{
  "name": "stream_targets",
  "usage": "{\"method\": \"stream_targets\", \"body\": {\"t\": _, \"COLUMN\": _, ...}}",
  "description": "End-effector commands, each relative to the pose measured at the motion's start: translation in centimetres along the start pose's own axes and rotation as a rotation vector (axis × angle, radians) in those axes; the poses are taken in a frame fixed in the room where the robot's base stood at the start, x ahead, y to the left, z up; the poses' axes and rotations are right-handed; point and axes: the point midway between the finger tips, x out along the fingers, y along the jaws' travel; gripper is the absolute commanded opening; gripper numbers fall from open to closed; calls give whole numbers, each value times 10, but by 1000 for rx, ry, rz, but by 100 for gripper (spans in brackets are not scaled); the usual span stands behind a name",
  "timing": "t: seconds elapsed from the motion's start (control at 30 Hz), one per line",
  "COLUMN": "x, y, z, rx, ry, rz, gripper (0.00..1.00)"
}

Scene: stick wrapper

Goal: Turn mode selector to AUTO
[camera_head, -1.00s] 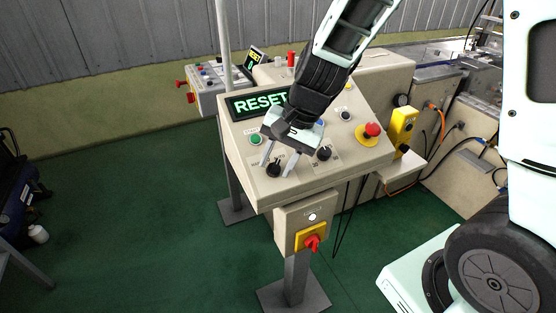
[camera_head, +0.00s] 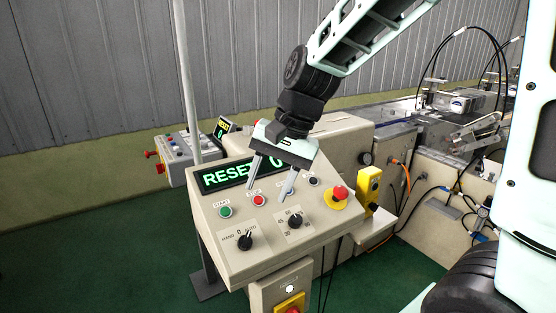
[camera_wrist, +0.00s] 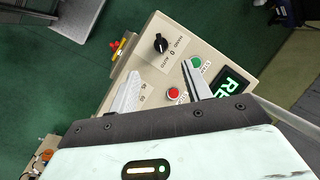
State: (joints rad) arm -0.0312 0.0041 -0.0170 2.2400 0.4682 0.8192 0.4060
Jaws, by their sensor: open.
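The mode selector (camera_head: 245,241) is a black knob on the sloped beige panel (camera_head: 222,262), marked HAND, 0 and AUTO. I cannot tell for sure which mark it points at. It also shows in the wrist view (camera_wrist: 161,44), beyond the fingertips. My gripper (camera_head: 266,194) is open and empty above the panel, near the red STOP button (camera_head: 259,200), up and right of the selector and apart from it. In the wrist view, my gripper (camera_wrist: 160,72) has its fingers spread wide. The display (camera_head: 222,177) reads RESET; my gripper partly covers its right end.
A second black knob (camera_head: 295,221) with numbers sits right of the selector. The green START button (camera_head: 225,212) is above it. A red emergency button (camera_head: 340,192) and a yellow box (camera_head: 369,185) are at right. A grey pole (camera_head: 187,90) stands behind. Green floor is clear at left.

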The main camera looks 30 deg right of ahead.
Motion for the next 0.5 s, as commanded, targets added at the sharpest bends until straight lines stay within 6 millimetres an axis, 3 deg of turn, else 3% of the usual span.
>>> {"method": "stream_targets", "body": {"t": 0.2, "x": -36, "y": 0, "z": -1, "rx": 0, "ry": 2, "rz": -3, "gripper": 49}}
{"method": "stream_targets", "body": {"t": 0.5, "x": -50, "y": 0, "z": 0, "rx": 1, "ry": 0, "rz": 0, "gripper": 49}}
